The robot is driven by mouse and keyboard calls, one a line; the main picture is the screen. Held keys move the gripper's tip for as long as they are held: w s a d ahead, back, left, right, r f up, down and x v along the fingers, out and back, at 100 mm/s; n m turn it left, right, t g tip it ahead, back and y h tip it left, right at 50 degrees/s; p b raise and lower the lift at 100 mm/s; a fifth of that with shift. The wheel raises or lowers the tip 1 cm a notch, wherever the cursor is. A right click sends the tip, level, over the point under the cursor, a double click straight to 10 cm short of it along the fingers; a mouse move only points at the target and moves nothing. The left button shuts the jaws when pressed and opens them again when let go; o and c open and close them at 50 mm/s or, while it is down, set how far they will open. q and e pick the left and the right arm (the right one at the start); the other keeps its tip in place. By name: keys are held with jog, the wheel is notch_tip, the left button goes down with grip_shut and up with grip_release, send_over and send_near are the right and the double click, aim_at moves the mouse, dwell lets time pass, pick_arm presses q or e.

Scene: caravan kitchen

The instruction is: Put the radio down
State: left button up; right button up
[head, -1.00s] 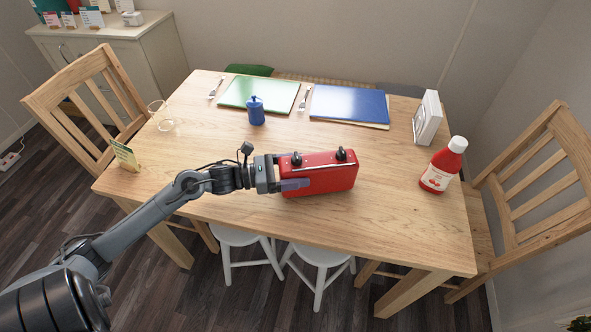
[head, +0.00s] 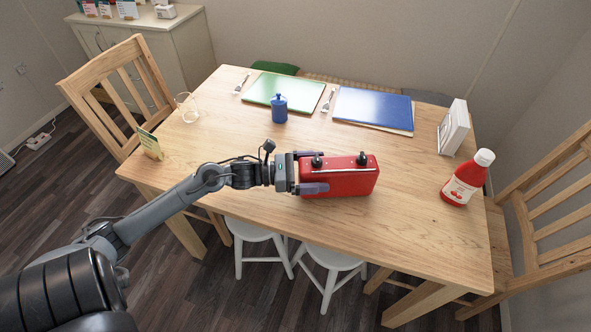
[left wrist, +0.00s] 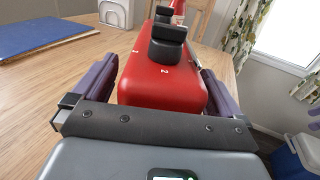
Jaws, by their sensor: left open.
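The red radio (head: 345,182), with two black knobs on top, stands upright on the wooden table (head: 235,190) near its front edge. My left gripper (head: 312,175) is open at the radio's left end, with one finger on either side of it. In the left wrist view the radio (left wrist: 165,84) sits between the spread purple fingers of the left gripper (left wrist: 160,85), with a gap visible at the left finger.
A ketchup bottle (head: 466,180) and a white holder (head: 453,128) stand at right. A glass (head: 188,108) and a card (head: 150,144) are at left.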

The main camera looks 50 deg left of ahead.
pick_arm(q)
jog(key=shift+s+a, duration=0.2)
jog(key=shift+s, duration=0.1)
jog(key=v, duration=0.9)
jog(key=shift+s+a+b, duration=0.25)
jog(key=shift+b, duration=0.15)
jog(key=shift+v, duration=0.85)
jog(key=shift+r, duration=0.1)
